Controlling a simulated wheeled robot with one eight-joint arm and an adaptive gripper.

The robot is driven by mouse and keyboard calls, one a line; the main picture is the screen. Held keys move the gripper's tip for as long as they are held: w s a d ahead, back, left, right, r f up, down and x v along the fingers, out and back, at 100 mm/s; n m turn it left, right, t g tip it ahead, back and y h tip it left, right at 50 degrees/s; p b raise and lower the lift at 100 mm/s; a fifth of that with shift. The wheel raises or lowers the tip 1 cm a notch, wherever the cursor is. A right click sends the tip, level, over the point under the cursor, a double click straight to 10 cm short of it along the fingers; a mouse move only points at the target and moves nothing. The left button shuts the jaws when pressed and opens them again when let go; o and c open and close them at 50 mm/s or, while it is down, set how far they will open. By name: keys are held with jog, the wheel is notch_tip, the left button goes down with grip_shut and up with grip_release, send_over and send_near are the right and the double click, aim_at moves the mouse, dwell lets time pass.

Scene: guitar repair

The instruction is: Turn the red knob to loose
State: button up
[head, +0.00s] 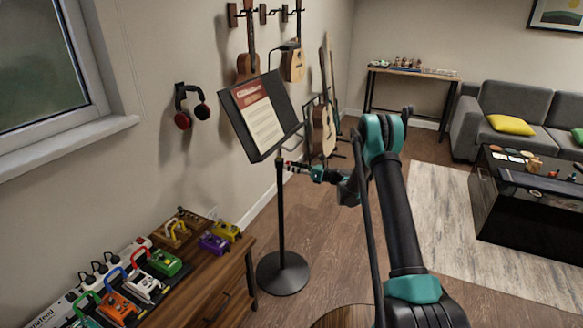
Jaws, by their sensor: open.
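A black music stand (281,215) stands on a round base, with its tilted desk (284,88) holding a sheet with a red heading. My gripper (289,166) is at the stand's pole, just below the desk, with my arm reaching in from the right. It is open, with its fingertips close to the pole. A small reddish spot shows around the fingertips; it is too small to tell whether it is the red knob or whether the fingers touch it. The knob is otherwise not clearly visible.
A wooden cabinet (238,268) with several colored pedals stands at the lower left. Headphones (184,107) and guitars (293,64) hang on the wall. A guitar on a stand (324,130) is behind my gripper. The wooden floor (345,245) right of the stand is clear.

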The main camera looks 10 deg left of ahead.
jog(key=shift+w+a, duration=0.1)
jog(key=shift+a, duration=0.3)
jog(key=shift+c, duration=0.2)
jog(key=c, duration=1.1)
